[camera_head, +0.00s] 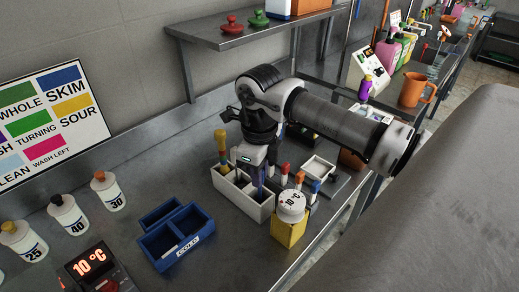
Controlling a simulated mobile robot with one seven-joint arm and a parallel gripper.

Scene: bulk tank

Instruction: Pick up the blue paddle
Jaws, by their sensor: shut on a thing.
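A cream compartment box (232,207) stands on the steel bench in the middle of the view. My gripper (257,176) points down over the right part of this box. It is shut on the blue paddle (258,181), a narrow upright blue shape that still reaches down into the box. My gripper hides the paddle's upper part, and the box wall hides its lower end. A yellow-topped paddle (222,145) stands upright in the left part of the same box.
A blue divided box (170,240) and a yellow block with a round white dial (290,228) stand in front. Several red- and blue-capped tubes stand right of my gripper. White bottles (68,214) line the left. A steel shelf (250,32) overhangs behind.

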